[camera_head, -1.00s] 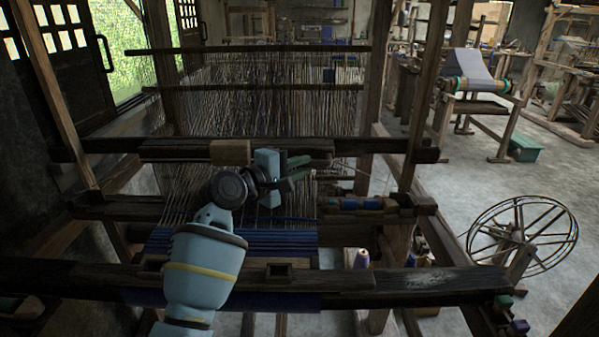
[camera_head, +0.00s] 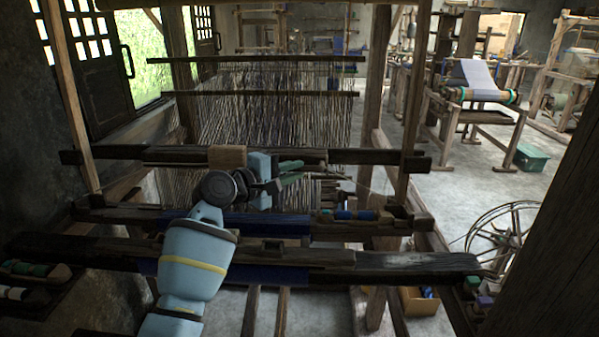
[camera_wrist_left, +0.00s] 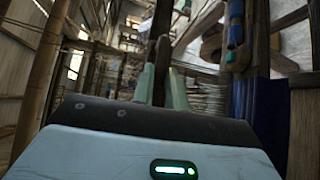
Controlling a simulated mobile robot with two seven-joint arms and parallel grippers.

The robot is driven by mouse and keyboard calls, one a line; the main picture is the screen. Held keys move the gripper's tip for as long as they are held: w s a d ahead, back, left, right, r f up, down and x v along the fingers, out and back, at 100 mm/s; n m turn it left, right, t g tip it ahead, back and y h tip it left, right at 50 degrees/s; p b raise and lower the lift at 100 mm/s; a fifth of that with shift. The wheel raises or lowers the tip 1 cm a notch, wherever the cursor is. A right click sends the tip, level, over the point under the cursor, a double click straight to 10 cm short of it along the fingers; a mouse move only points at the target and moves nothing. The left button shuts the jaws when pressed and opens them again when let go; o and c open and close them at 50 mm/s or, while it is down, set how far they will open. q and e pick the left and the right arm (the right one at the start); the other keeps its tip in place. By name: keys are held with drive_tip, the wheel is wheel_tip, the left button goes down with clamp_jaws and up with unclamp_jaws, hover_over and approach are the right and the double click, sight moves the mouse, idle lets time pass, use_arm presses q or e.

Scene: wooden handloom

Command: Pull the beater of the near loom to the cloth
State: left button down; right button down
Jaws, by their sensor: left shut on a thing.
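The near loom's beater (camera_head: 370,157) is a dark horizontal wooden bar with a paler block (camera_head: 228,156) on it. It spans the loom in front of the hanging warp threads. Blue cloth (camera_head: 270,226) lies lower and nearer, behind the front beam (camera_head: 400,261). My left gripper (camera_head: 291,172) reaches over the cloth to the beater, its green fingers pointing right and shut on it. In the left wrist view the fingers (camera_wrist_left: 162,82) close around a dark wooden piece; the exact contact is hard to see. My right gripper is not in view.
Loom posts (camera_head: 410,110) rise beside the beater. A lower bar carries blue bobbins (camera_head: 344,214). A spoked wheel (camera_head: 500,238) stands on the floor at right. Another loom with pale cloth (camera_head: 480,78) stands beyond, with open floor between.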

use_arm(q)
drive_tip(key=shift+d+f, duration=0.3)
drive_tip(key=shift+f, duration=0.1)
drive_tip(key=c, duration=2.2)
unclamp_jaws()
drive_tip(key=shift+s+a+r, duration=0.15)
drive_tip(key=shift+s+r, duration=0.15)
drive_tip(key=shift+s, duration=0.15)
drive_tip(key=c, duration=2)
unclamp_jaws()
drive_tip(key=shift+s+r, duration=0.15)
drive_tip(key=o, duration=0.6)
drive_tip(key=shift+w, duration=0.35)
drive_tip(key=shift+a, duration=0.1)
drive_tip(key=shift+s, duration=0.1)
drive_tip(key=shift+r, duration=0.1)
drive_tip(key=f+v, duration=0.1)
drive_tip(key=v, duration=0.6)
drive_tip(key=shift+s+a+r+p, duration=0.3)
drive_tip(key=shift+r+p, duration=0.15)
